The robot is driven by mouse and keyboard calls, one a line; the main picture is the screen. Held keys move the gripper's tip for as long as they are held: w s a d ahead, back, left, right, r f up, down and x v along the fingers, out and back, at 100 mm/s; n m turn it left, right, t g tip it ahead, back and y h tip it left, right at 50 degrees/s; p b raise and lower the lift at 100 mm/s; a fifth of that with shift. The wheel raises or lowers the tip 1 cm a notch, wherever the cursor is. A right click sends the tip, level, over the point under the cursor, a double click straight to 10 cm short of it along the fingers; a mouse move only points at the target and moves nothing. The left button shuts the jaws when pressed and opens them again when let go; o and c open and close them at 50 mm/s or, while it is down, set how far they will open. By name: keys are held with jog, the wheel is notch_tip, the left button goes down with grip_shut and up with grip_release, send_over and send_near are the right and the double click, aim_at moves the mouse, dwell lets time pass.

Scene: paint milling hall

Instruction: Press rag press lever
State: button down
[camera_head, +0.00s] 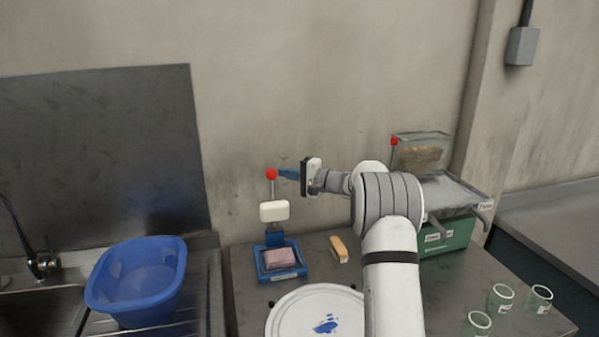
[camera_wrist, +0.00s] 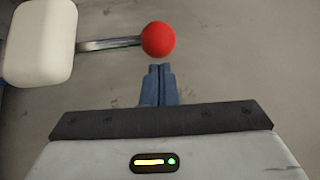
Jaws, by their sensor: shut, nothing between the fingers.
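The rag press (camera_head: 282,262) stands on the bench, a blue frame with a pink folded rag (camera_head: 279,257) in its tray. A cream block (camera_head: 274,211) sits above it, and the metal lever (camera_head: 272,189) rises from there to a red ball knob (camera_head: 272,174). My gripper (camera_head: 281,173) is shut and empty, its blue fingers just right of the knob. In the wrist view the fingertips (camera_wrist: 161,68) are together just below the red knob (camera_wrist: 158,39), with the cream block (camera_wrist: 40,40) at the upper left. I cannot tell whether the fingertips touch the knob.
A blue basin (camera_head: 138,280) stands by the sink at the left. A white round plate (camera_head: 316,312) with blue paint and a wood-handled brush-like block (camera_head: 339,249) lie near the press. A green machine (camera_head: 447,235) and several glass jars (camera_head: 501,298) are at the right.

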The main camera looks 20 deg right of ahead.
jog(key=shift+x, duration=1.05)
jog(key=shift+f, duration=0.1)
